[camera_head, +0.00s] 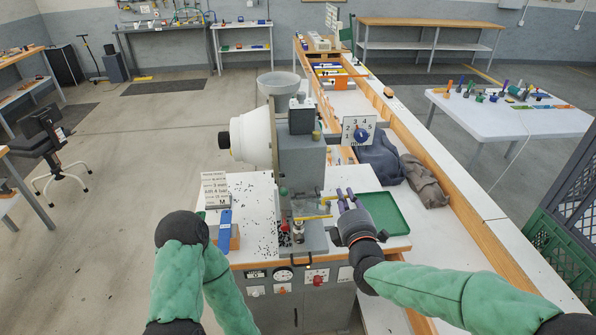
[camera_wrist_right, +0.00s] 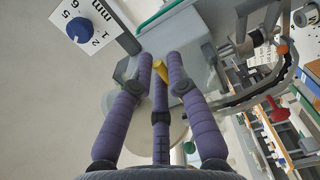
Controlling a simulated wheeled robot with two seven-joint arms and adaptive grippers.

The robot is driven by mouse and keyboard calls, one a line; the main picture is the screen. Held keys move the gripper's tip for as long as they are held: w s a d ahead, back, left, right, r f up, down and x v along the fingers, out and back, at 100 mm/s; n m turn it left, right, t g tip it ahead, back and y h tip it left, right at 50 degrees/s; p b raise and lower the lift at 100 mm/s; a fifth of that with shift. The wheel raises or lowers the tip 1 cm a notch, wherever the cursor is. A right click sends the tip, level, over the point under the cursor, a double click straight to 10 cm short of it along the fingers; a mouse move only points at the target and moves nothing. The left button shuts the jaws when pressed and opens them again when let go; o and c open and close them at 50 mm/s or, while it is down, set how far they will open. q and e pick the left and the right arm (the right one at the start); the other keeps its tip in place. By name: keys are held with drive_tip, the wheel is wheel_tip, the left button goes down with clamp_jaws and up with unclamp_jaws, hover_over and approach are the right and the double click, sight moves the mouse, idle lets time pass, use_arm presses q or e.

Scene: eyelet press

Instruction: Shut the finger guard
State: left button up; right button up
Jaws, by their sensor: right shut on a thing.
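The eyelet press (camera_head: 300,155) stands on a white-topped bench. At its front, low by the work point, is a yellow bar (camera_head: 312,217) that I take for part of the finger guard; whether the guard is open or shut is not clear. My right gripper (camera_head: 344,197) is just right of this bar, with its purple fingers pointing away from me. In the right wrist view, the fingers (camera_wrist_right: 160,75) close around a small yellow piece (camera_wrist_right: 161,68), which looks like the guard's tab. My left arm shows, but its gripper is not in view.
A numbered dial (camera_head: 361,135) is on the press's right side. A green tray (camera_head: 385,212) lies right of my right gripper. A blue-topped tool (camera_head: 225,230) and a label stand (camera_head: 214,190) are to the left, with small dark bits scattered on the bench top.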

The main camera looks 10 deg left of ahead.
drive_tip(key=shift+s+d+f, duration=0.1)
drive_tip(key=shift+s+f, duration=0.2)
drive_tip(key=shift+f, duration=0.15)
drive_tip(key=shift+b, duration=0.3)
drive_tip(key=shift+s+d+f+b, duration=0.15)
drive_tip(key=shift+s+f+b, duration=0.25)
drive_tip(key=shift+f+b, duration=0.3)
drive_tip(key=shift+f, duration=0.15)
drive_tip(key=shift+s+f+b, duration=0.15)
drive_tip(key=shift+f+b, duration=0.6)
drive_tip(key=shift+f, duration=0.1)
